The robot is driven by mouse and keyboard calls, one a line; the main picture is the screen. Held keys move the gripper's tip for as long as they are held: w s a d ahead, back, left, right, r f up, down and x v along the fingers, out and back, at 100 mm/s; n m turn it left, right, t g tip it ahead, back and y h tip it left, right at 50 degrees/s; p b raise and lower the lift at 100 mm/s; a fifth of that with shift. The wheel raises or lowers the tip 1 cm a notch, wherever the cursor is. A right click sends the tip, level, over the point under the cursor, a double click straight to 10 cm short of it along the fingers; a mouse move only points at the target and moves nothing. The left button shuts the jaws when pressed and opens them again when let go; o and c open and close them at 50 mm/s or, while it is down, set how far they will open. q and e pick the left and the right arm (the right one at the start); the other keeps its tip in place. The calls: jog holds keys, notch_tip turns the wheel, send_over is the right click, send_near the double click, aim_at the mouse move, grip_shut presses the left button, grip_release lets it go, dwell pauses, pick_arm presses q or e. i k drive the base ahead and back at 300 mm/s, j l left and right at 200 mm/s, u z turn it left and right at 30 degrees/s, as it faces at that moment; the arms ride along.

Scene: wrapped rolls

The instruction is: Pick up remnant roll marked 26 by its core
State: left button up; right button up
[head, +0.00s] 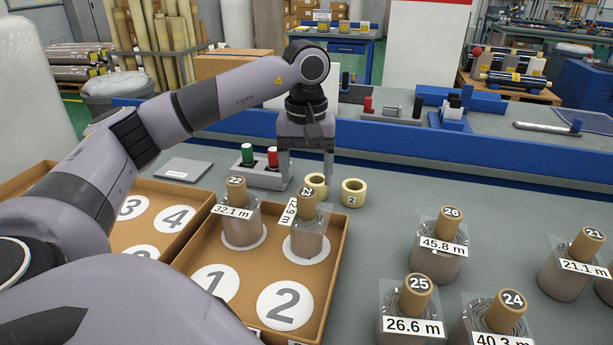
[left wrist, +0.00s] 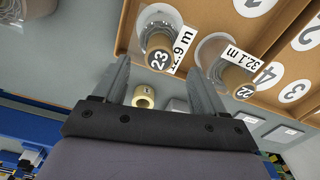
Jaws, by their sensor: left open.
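The roll marked 26 (head: 435,262) stands upright on the grey table, right of the open cardboard tray. It is wrapped in clear film, with a brown core (head: 452,226) sticking up and a 45.8 m label. My left gripper (head: 307,181) is open and empty, pointing down beyond the tray, to the left of and farther back than roll 26. In the left wrist view its open fingers (left wrist: 160,70) have nothing between their tips. A roll cut off at that view's top left corner shows no readable number. My right gripper is not in view.
Rolls 22 (head: 240,226) and 23 (head: 306,238) stand in the tray (head: 338,262). Rolls 25 (head: 408,322) and 24 (head: 495,325) stand close in front of roll 26; roll 21 (head: 568,274) is to its right. Tape rolls (head: 354,193) lie behind the tray.

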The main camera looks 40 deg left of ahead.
aim_at(441, 246)
jog(key=k, duration=1)
